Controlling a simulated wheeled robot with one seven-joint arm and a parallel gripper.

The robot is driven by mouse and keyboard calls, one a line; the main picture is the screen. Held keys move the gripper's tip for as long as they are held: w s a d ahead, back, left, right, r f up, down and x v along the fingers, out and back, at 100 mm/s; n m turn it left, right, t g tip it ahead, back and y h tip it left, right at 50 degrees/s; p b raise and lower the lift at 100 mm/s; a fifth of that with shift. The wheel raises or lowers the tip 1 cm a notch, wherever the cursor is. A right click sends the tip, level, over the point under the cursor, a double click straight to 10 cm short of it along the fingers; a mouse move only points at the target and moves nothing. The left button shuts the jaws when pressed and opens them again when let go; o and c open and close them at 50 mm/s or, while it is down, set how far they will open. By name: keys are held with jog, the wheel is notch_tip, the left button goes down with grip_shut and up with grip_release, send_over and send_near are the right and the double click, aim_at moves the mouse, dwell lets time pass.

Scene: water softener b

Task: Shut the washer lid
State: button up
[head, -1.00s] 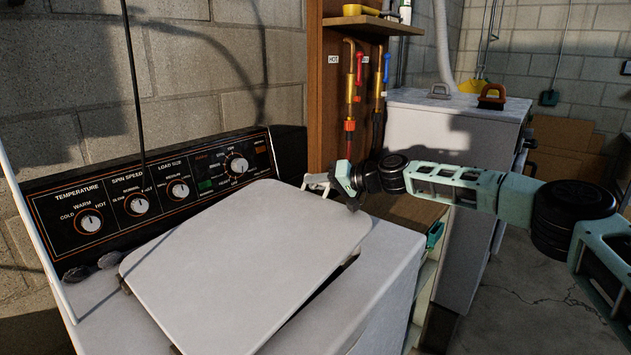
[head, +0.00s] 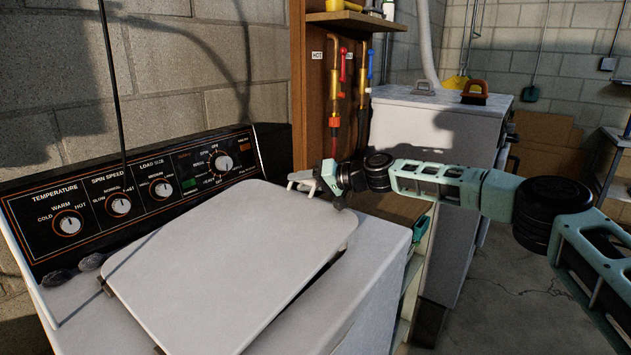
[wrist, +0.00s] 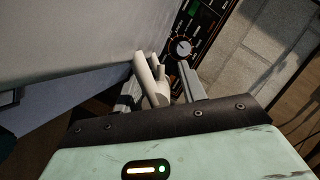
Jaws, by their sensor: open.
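The white washer lid (head: 225,260) is tilted a little above the top of the washer (head: 375,255), with a dark gap under its right edge. In the wrist view, the lid (wrist: 65,40) fills the upper left. My gripper (head: 303,181) is beside the lid's far right corner, near the control panel (head: 135,195). In the wrist view, my gripper's fingers (wrist: 160,90) are apart, with nothing clearly held between them. I cannot tell whether they touch the lid.
A wooden shelf unit with hot and cold taps (head: 335,105) stands behind my arm. A second white appliance (head: 435,140) is at the back, with a brush (head: 475,92) on it. Open concrete floor (head: 510,270) lies to the right.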

jog(key=b+v, duration=0.3)
jog(key=v, duration=1.4)
jog(key=shift+d, duration=0.2)
jog(key=shift+r, duration=0.1)
